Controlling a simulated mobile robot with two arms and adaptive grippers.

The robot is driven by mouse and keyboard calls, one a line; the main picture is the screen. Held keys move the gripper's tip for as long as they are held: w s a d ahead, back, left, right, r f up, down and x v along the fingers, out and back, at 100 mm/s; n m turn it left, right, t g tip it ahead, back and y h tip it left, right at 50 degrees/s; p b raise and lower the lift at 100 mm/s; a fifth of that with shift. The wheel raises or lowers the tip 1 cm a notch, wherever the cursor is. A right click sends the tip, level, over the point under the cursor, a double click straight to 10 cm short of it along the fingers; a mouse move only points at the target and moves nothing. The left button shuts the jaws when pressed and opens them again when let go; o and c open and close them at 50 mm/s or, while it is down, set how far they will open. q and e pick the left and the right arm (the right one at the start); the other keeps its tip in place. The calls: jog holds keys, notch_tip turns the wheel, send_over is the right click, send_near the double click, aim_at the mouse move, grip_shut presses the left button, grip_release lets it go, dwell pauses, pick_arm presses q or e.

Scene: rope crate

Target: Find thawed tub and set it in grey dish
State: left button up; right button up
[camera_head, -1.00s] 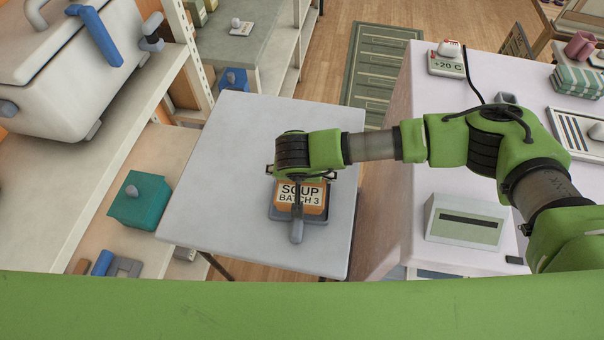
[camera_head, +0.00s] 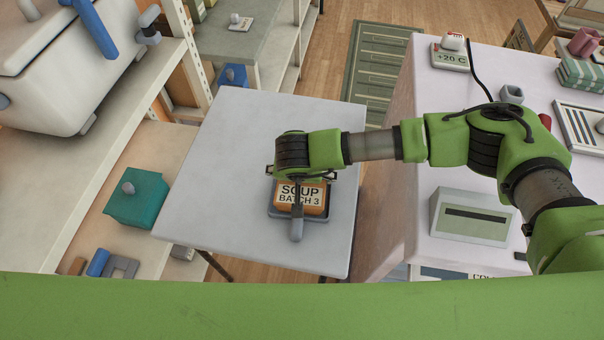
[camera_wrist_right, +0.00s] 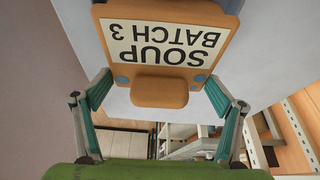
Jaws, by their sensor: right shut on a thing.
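A darker grey dish (camera_head: 314,219) shows around the tub's lower edge in the head view. I cannot tell whether the tub rests in it or is held above it. My left gripper is not in view.
A white counter at right holds a +20 C display (camera_head: 450,57) and a pale box with a dark slot (camera_head: 472,218). Shelving at left holds a white cooler (camera_head: 75,75) and a teal box (camera_head: 137,198). The table's left part is clear.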

jog(key=shift+f+b, duration=0.25)
jog(key=shift+b, duration=0.05)
jog(key=o, duration=1.2)
jog(key=shift+o, duration=0.2)
jog(key=v, duration=1.2)
